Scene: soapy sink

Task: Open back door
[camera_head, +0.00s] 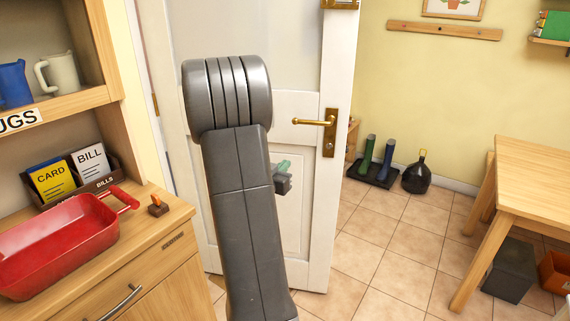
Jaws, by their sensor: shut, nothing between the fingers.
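The white door (300,215) stands in the middle of the view, partly hidden behind my arm. Its hinge side is at the left and its free edge at the right stands clear of the yellow wall, so it looks ajar. A brass lever handle (313,122) sits on a brass plate near the free edge. The door's upper part is a pale pane. My gripper (283,166) shows small beyond my arm, in front of the door's lower half, below and left of the handle. It is shut and empty, apart from the handle. The arm hides part of it.
At the left, a wooden cabinet holds a red tray (60,245), a card-and-bill box (100,183) and mugs on a shelf. Boots (377,160) and a black bottle-shaped thing (417,175) stand by the far wall. A wooden table (530,180) is at the right. Tiled floor between is clear.

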